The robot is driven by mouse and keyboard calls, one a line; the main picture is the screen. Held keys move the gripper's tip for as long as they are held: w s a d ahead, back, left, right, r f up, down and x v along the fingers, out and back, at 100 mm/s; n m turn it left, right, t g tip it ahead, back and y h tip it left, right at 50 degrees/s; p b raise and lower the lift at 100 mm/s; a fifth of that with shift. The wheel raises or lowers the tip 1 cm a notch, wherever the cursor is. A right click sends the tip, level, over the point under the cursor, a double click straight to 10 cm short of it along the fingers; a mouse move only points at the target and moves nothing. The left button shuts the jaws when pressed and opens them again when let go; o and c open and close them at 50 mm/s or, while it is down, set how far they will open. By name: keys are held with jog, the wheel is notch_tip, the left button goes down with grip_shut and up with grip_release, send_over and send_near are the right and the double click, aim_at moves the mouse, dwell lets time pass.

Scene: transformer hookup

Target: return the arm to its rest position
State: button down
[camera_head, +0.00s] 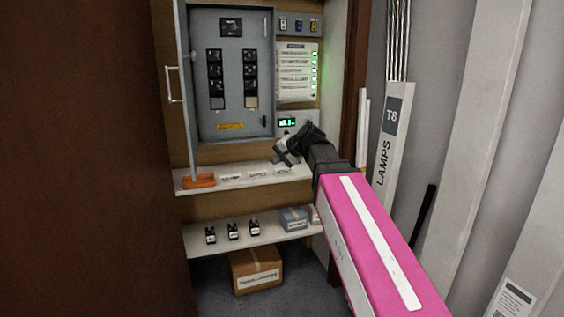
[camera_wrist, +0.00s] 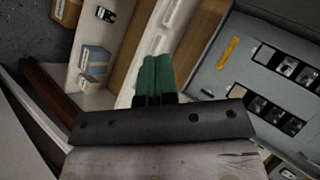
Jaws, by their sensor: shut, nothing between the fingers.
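My gripper (camera_head: 284,153) is at the end of my pink arm, in front of the cabinet and just above the upper shelf in the head view. In the wrist view its green fingers (camera_wrist: 155,75) are together with nothing between them. The arm reaches from the lower right into the cabinet. The grey breaker panel (camera_head: 206,122) is behind and to the left of the gripper. No contact between the gripper and the shelf or panel can be made out.
The upper shelf (camera_head: 213,185) bears an orange tray (camera_head: 199,181) and labelled pieces. The lower shelf (camera_head: 210,246) holds small black devices and a blue box (camera_head: 293,219). A cardboard box (camera_head: 256,270) is on the floor. A lamp carton (camera_head: 388,145) stands right of the arm.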

jog(key=s+d+f+g+h, duration=0.1)
jog(key=d+f, duration=0.2)
jog(key=f, duration=0.4)
jog(key=s+d+f+n+g+h, duration=0.1)
jog(key=s+d+f+h, duration=0.1)
jog(key=d+f, duration=0.35)
jog(key=s+d+f+h, duration=0.1)
jog(key=d+f, duration=0.1)
jog(key=f, duration=0.7)
jog(key=s+d+f+n+g+h, duration=0.1)
jog(key=s+d+f+g+h, duration=0.1)
jog(key=s+d+f, duration=0.3)
jog(key=s+d+f+n+g+h, duration=0.1)
jog(key=s+d+f, duration=0.4)
jog(key=f, duration=0.8)
jog(key=shift+s+d+f+n+g+h, duration=0.3)
jog(key=shift+s+n+g+h, duration=0.15)
jog(key=shift+s+h, duration=0.35)
